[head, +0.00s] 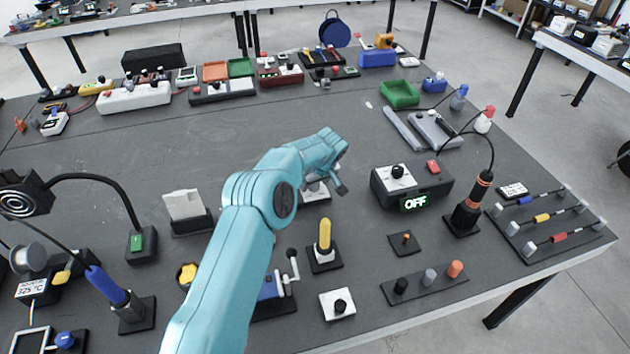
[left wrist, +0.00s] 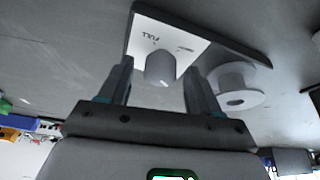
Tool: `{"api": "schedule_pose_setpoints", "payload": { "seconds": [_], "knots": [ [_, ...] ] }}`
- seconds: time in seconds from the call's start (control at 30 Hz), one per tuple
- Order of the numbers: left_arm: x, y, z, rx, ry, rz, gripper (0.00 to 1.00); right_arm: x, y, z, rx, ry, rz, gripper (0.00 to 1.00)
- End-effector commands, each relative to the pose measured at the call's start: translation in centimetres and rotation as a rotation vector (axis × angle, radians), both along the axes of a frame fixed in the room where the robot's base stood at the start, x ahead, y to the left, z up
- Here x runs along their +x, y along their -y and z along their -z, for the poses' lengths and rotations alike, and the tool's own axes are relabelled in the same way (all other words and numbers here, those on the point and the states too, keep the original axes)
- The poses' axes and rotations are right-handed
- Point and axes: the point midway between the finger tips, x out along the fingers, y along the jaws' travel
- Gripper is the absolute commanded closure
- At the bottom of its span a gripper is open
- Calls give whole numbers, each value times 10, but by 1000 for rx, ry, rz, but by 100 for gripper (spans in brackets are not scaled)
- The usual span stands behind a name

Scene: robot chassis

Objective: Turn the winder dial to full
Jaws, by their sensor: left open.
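The winder dial (left wrist: 160,68) is a short grey round knob on a white panel (left wrist: 143,28) marked FULL. A second mark on the panel is too small to read. My left gripper (left wrist: 158,75) is open, with one finger on each side of the dial; whether they touch it I cannot tell. Which way the dial points is not clear. A white spool (left wrist: 238,84) sits beside the panel. In the head view my left gripper (head: 341,186) reaches down over the winder (head: 316,193), which my arm mostly hides. My right gripper is not in view.
A black box with an OFF display (head: 412,190) stands to the right of my left gripper. A yellow-handled piece (head: 324,238) and a small white switch block (head: 338,304) stand nearer the front. The table behind the arm is mostly clear.

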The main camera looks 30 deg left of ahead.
Motion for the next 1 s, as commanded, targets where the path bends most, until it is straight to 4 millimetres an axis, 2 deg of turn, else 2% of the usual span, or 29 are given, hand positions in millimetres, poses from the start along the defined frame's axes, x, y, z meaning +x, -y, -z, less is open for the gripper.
{"api": "schedule_pose_setpoints", "payload": {
  "seconds": [0.07, 0.2, 0.23, 0.63, 1.0],
  "knots": [
    [0, 0, 0, 0, 0, 0, 40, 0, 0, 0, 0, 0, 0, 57],
    [0, 0, 0, 0, 0, 0, 86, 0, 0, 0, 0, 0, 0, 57],
    [0, 0, 0, 0, 0, 0, 93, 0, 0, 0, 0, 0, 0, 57],
    [-1, 0, 2, 0, 0, 61, 93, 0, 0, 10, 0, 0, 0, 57],
    [-2, -2, 3, 0, 0, 348, 93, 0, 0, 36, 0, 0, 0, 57]
  ]
}}
